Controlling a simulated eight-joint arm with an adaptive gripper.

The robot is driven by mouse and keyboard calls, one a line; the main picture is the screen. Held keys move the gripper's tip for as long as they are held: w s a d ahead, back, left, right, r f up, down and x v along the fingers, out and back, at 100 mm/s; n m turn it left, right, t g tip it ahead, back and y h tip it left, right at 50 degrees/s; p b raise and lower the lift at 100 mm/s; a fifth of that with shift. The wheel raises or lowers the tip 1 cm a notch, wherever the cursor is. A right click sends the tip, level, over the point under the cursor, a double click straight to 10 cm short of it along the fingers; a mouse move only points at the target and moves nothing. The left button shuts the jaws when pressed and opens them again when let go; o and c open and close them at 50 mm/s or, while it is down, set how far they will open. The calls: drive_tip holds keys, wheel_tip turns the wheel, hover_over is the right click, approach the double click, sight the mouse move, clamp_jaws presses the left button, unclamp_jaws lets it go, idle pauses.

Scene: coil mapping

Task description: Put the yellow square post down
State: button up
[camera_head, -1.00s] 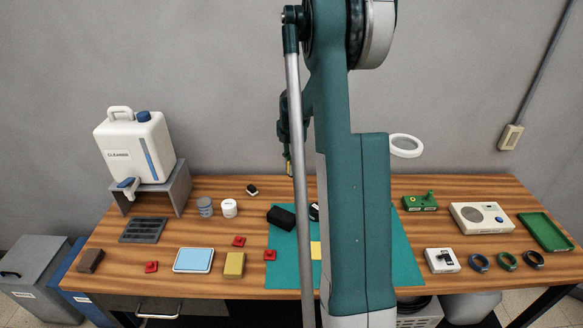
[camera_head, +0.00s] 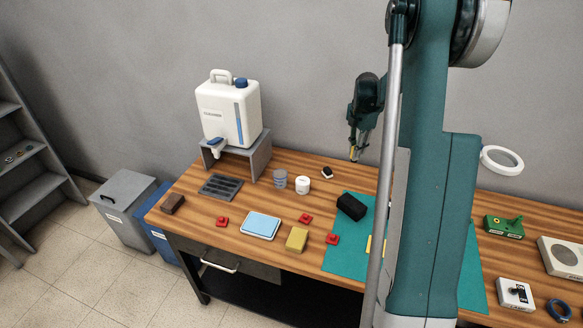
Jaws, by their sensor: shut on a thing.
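My gripper (camera_head: 358,152) hangs in the air above the back of the table, in front of the grey wall. It is shut on a small yellow piece, the yellow square post (camera_head: 352,153), which shows as a thin sliver between the fingers. Its lower end is clear of the table. My own arm hides part of the teal mat (camera_head: 345,262) below and to the right. Another flat yellow patch (camera_head: 369,245) lies on the mat, partly hidden by my arm.
A black block (camera_head: 351,207) lies on the mat. Red pieces (camera_head: 332,239), a yellow-tan block (camera_head: 297,239) and a blue-topped tray (camera_head: 261,225) lie left of it. A white cleaner jug (camera_head: 228,112) stands on a grey stand. Bare wood shows around the white cup (camera_head: 303,185).

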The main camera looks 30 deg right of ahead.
drive_tip(key=w+a+n+p, duration=0.1)
drive_tip(key=w+a+n, duration=0.2)
drive_tip(key=w+a, duration=1.6)
drive_tip(key=shift+w+a+n, duration=0.2)
drive_tip(key=shift+a+n, duration=0.1)
drive_tip(key=shift+a, duration=0.85)
drive_tip(key=shift+f, duration=3.1)
drive_tip(key=shift+f, duration=1.85)
drive_tip(key=shift+f, duration=0.15)
drive_tip(key=o, duration=0.9)
